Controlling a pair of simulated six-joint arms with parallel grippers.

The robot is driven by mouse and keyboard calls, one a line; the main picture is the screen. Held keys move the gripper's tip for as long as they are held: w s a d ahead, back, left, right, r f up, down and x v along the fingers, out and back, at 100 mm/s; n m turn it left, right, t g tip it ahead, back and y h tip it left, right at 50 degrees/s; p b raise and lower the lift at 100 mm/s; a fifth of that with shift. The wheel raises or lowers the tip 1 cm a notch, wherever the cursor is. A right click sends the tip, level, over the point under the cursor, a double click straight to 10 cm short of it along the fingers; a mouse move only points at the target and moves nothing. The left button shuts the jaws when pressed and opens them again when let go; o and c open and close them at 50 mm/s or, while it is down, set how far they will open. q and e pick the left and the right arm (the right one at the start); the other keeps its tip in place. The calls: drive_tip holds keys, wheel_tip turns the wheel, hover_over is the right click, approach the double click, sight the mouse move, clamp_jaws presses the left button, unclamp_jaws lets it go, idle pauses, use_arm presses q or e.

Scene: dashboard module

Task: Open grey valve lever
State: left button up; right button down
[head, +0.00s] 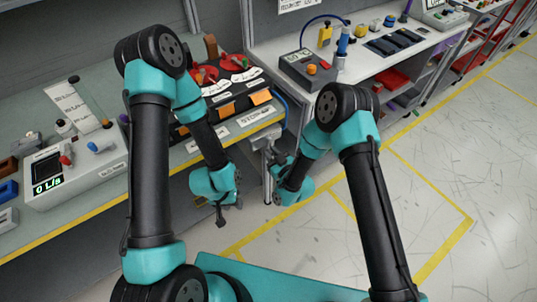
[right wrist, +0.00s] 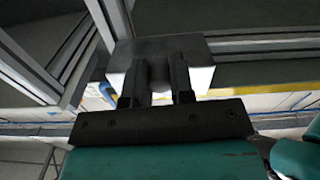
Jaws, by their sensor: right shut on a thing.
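The grey valve (head: 266,140) is at the front edge of the workbench, at its right corner, in the head view. My right gripper (head: 275,163) is right at it, just below the bench edge. In the right wrist view, the right gripper (right wrist: 158,88) has its fingers on either side of a short grey rounded part, the valve lever (right wrist: 159,70), and is shut on it. A dark grey block with white ends (right wrist: 200,75) lies just beyond the fingertips. My left gripper (head: 221,217) hangs in front of the bench, away from the valve; its jaw opening is too small to tell.
A grey box with a display reading 0 L/s (head: 75,170) stands on the left of the bench. A black panel with orange tags (head: 225,100) is behind the valve. Another bench (head: 400,65) stands at the back right. The floor on the right is clear.

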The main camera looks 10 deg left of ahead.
drive_tip(key=shift+w+d+n, duration=0.2)
drive_tip(key=shift+w+n, duration=0.05)
drive_tip(key=shift+n, duration=0.45)
drive_tip(key=shift+w+d+n, duration=0.2)
drive_tip(key=shift+n, duration=0.5)
drive_tip(key=c, duration=1)
unclamp_jaws()
drive_tip(key=shift+d+f, duration=0.1)
drive_tip(key=v, duration=1.7)
drive_tip(key=shift+s, duration=0.2)
drive_tip(key=shift+d, duration=0.1)
